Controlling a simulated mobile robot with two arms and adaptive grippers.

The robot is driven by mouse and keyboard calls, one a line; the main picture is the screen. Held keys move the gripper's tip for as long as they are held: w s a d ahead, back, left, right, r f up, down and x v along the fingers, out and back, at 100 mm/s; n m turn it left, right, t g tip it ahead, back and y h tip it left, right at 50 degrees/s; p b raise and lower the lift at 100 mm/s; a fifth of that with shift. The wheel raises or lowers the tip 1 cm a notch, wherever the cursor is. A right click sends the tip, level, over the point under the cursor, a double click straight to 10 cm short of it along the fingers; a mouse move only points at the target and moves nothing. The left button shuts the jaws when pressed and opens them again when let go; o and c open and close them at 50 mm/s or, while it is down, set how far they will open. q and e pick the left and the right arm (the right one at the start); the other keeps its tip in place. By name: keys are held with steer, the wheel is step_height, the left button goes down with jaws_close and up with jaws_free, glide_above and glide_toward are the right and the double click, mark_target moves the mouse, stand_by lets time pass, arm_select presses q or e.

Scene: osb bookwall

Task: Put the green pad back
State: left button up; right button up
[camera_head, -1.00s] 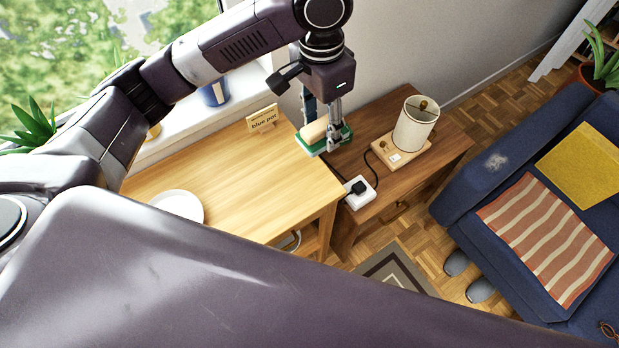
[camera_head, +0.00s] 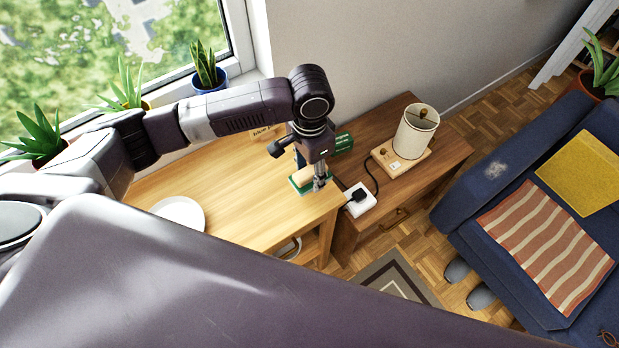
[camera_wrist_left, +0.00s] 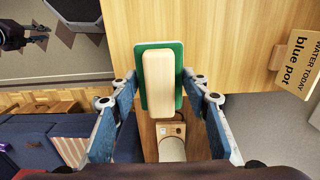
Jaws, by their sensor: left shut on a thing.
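The green pad (camera_head: 299,187) is a flat green board with a pale wooden block on top. My left gripper (camera_head: 318,187) is shut on it, near the right end of the light wooden table (camera_head: 235,190). In the left wrist view the pad (camera_wrist_left: 141,80) lies between the two fingertips, with the block (camera_wrist_left: 159,80) along its middle. I cannot tell whether the pad touches the table top or hangs just above it.
A darker side table holds a lamp (camera_head: 415,130), a white socket block (camera_head: 360,200) with a plug, and a green box (camera_head: 343,143). A white plate (camera_head: 180,212) lies on the light table. Potted plants line the windowsill.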

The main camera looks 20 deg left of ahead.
mark_target(310, 181)
arm_select(q)
step_height(310, 181, down, 4)
steer(key=shift+r, duration=0.1)
steer(key=o, duration=1)
step_height(310, 181, up, 12)
steer(key=shift+r+b, duration=0.1)
steer(key=shift+b, duration=0.5)
steer(key=shift+s, duration=0.15)
